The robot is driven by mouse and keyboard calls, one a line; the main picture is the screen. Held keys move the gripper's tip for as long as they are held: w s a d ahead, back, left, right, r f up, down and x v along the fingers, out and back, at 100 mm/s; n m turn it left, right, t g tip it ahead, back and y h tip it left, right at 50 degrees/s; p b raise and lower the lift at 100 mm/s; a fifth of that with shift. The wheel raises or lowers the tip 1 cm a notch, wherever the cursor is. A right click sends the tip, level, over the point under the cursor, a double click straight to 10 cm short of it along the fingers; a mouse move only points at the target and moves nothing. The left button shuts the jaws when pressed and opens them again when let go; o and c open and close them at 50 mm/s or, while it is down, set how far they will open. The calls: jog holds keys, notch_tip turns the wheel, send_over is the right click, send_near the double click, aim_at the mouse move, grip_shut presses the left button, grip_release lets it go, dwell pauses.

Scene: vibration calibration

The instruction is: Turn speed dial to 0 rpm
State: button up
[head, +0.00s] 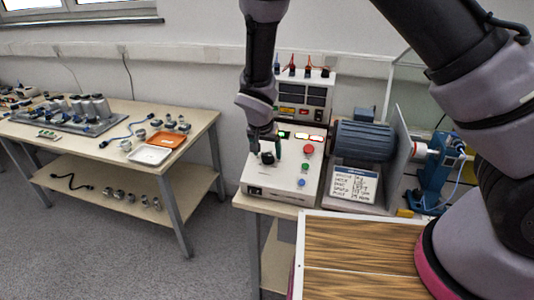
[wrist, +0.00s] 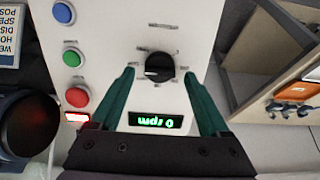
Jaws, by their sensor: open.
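The speed dial (wrist: 160,67) is a round black knob with a white pointer mark, on the white control box (head: 290,180). In the wrist view the pointer is toward the picture's left. The green display (wrist: 156,120) reads "0 rpm", upside down in this view. My gripper (wrist: 160,72) is open, with one green finger to each side of the dial and visible gaps between them and the knob. In the head view my gripper (head: 266,142) is just above the dial (head: 267,158) and hides part of the box.
Red (wrist: 77,97), green (wrist: 73,58) and blue (wrist: 64,13) buttons sit beside the dial. A blue motor (head: 363,140) and a label card (head: 352,185) stand right of the box. A table (head: 205,125) with parts, an orange tray (head: 166,142) and a white tray (head: 150,155) is at left.

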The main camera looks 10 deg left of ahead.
jog(key=shift+w+f, duration=0.2)
jog(key=shift+f, duration=0.35)
grip_shut()
